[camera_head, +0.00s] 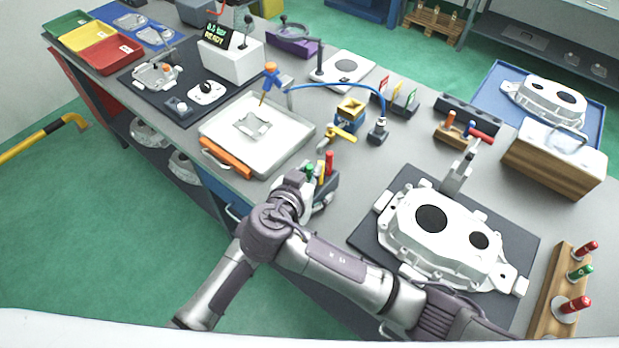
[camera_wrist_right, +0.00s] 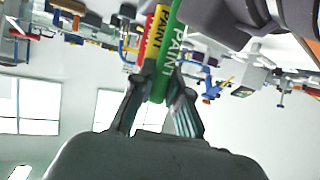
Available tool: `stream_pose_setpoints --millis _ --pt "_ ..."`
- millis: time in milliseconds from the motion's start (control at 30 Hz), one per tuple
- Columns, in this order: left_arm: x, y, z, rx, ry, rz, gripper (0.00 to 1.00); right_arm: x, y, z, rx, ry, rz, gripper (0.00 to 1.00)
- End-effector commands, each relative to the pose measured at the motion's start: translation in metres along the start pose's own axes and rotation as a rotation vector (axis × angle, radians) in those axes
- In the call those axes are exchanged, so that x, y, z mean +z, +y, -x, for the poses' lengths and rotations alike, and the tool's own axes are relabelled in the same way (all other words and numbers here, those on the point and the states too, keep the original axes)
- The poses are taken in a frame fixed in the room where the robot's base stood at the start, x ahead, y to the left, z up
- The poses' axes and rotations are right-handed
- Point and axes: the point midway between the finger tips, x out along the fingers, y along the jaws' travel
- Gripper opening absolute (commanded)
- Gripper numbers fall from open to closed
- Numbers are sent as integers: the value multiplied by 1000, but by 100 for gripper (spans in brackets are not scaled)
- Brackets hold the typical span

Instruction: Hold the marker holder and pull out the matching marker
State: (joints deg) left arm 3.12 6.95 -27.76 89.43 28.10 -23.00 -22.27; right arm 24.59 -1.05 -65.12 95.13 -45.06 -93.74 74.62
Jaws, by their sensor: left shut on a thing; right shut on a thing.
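The grey marker holder (camera_head: 327,190) stands near the front edge of the bench in the head view. A green marker (camera_head: 310,169), a yellow marker (camera_head: 320,174) and a red marker (camera_head: 329,160) show upright at it. My left gripper (camera_head: 308,204) is shut on the holder, its fingers partly hidden. My right gripper (camera_head: 302,176) is at the green marker, above the left one. In the right wrist view its fingers (camera_wrist_right: 157,84) are shut on the green marker (camera_wrist_right: 169,55). The yellow marker (camera_wrist_right: 155,38) and red marker (camera_wrist_right: 146,48) are close beside it. The green marker's lower end is hidden.
A white tray (camera_head: 222,128) lies left of the holder, with an orange-handled tool (camera_head: 226,158) at its edge. A yellow valve (camera_head: 340,135) stands behind. A white casting (camera_head: 437,232) lies on a dark mat to the right. Some bare bench separates holder and mat.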

Motion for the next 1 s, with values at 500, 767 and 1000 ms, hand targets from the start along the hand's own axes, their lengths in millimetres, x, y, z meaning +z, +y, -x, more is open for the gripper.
stream_pose_setpoints --millis 500,767,1000 --pt "0 0 0 0 -1 0 7 -70 0 29 0 -1 0 0" --pt "0 0 0 0 -1 0 49 -70 0 29 0 0 1 0" --pt "0 0 0 0 -1 0 74 -70 0 29 0 0 1 0"
